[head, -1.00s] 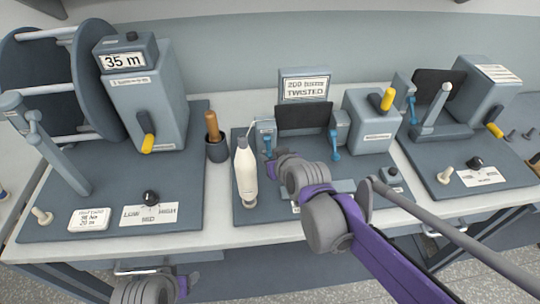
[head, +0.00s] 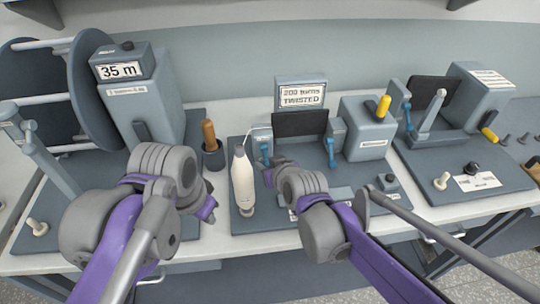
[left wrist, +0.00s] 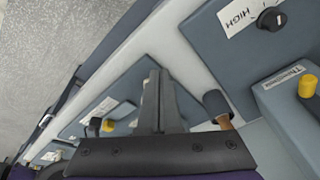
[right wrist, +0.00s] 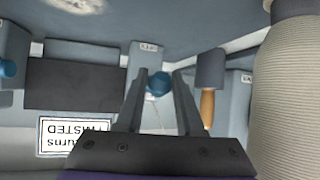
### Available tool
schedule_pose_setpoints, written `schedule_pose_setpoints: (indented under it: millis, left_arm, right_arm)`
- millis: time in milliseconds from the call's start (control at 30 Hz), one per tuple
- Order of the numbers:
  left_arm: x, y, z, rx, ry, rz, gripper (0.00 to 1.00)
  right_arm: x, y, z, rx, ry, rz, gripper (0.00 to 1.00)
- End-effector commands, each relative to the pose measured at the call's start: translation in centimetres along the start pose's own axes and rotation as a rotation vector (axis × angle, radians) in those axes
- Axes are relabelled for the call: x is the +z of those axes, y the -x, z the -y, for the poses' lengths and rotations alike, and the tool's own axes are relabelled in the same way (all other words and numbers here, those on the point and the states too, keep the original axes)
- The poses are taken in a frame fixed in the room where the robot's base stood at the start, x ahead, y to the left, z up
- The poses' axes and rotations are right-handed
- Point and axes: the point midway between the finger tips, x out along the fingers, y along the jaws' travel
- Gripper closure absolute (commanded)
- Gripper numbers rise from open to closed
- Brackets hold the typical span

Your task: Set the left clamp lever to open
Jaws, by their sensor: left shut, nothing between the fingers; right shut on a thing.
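The left clamp (head: 259,134) stands at the left of the middle station, with its blue lever (head: 264,147) pointing down toward the front. My right gripper (head: 267,170) is at this lever, just right of the white bobbin (head: 243,182). In the right wrist view the lever's round blue end (right wrist: 158,83) sits between the fingers (right wrist: 158,78), and the gripper is shut on it. The clamp's small label is too small to read. My left gripper (head: 208,208) is in front of the left station. In the left wrist view its fingers (left wrist: 156,98) are together and empty.
The white bobbin stands close beside my right gripper and fills the right wrist view's right edge (right wrist: 290,100). A dark cup with a wooden-handled tool (head: 209,132) stands between stations. The right clamp's blue lever (head: 331,150) hangs down beyond the dark plate (head: 300,123).

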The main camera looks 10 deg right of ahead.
Motion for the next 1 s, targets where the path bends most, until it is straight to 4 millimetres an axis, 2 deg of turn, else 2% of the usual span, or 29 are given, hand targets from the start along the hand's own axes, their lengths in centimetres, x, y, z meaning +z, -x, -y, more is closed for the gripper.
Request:
schedule_pose_setpoints:
  millis: [33,100,200,300,367,500,700,833,1000]
  left_arm:
    - [-2.5,2.0,-0.9,0.023,-0.098,0.021,1.0]
    - [-5.1,4.7,-2.1,0.051,-0.234,0.053,1.0]
    - [-8.2,8.3,-4.3,0.093,-0.43,0.096,1.0]
    - [-10.5,11.7,-6.7,0.132,-0.623,0.136,1.0]
    - [-11.9,12.7,-7.4,0.133,-0.712,0.155,1.0]
    - [-16.3,11.3,-6.5,0.049,-0.801,0.182,1.0]
    - [-20.9,9.3,-6.1,-0.051,-0.897,0.21,1.0]
    - [-22.4,8.6,-6.0,-0.087,-0.932,0.219,1.0]
    - [-23.0,7.8,-5.9,-0.104,-0.946,0.224,1.0]
  right_arm:
    - [0.0,0.0,0.0,-0.001,0.0,0.001,1.0]
    - [0.0,0.0,0.0,-0.001,0.0,0.001,1.0]
    - [0.0,0.0,0.0,-0.001,0.0,0.001,1.0]
    - [0.0,0.0,0.0,-0.001,0.0,0.001,1.0]
    - [0.0,0.0,0.0,-0.001,0.0,0.001,1.0]
    - [0.0,0.0,0.0,-0.001,0.0,0.001,1.0]
    - [0.1,0.0,0.0,0.0,0.0,0.001,1.0]
    - [0.1,0.0,0.0,0.0,0.0,0.001,1.0]
    - [0.1,0.0,0.0,0.0,0.0,0.001,1.0]
